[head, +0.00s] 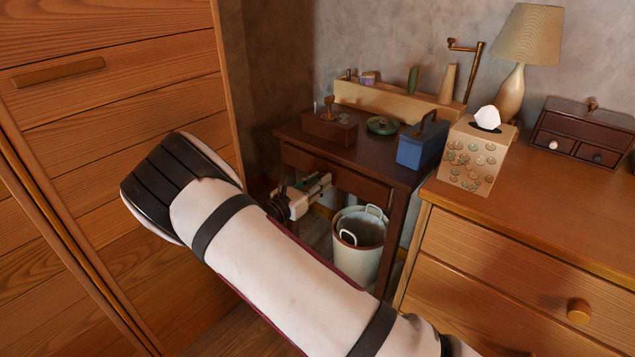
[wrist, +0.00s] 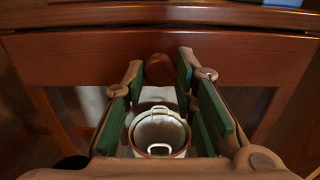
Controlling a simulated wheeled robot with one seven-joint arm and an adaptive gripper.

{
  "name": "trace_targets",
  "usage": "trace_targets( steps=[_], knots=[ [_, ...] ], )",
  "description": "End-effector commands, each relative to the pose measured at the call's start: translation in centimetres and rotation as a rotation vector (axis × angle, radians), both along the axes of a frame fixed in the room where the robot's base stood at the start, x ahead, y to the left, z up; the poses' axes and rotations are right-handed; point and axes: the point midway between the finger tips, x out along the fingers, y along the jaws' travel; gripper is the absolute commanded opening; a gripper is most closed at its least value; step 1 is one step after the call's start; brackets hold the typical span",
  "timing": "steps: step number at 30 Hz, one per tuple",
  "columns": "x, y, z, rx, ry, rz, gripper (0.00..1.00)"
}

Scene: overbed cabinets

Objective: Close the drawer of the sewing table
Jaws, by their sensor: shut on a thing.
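The sewing table (head: 309,141) is a small dark red-brown table in the middle of the head view, and its drawer (head: 364,186) is below the top. In the wrist view the drawer front (wrist: 85,57) spans the upper part, with a round wooden knob (wrist: 159,68) at its middle. My gripper (wrist: 160,72) has its green-padded fingers on either side of the knob and is shut on it. In the head view my gripper (head: 326,182) is at the drawer front, partly hidden by my arm. I cannot tell how far the drawer stands out.
A white bucket (head: 355,262) stands under the table, below my gripper. A blue box (head: 421,146), a wooden box (head: 330,128) and a green dish (head: 382,126) sit on the tabletop. A chest of drawers (head: 520,250) is close on the right, a wooden wardrobe (head: 110,110) on the left.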

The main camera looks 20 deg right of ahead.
Motion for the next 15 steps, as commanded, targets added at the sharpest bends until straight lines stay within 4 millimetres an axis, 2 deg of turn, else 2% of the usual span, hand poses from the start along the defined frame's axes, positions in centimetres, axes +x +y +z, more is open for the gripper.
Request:
trace_targets(
  steps=[8, 15],
  knots=[
    [1.4, -2.1, 0.0, -0.001, 0.002, -0.002, 0.00],
    [1.6, -2.3, 0.0, -0.001, 0.002, -0.001, 0.00]
  ],
)
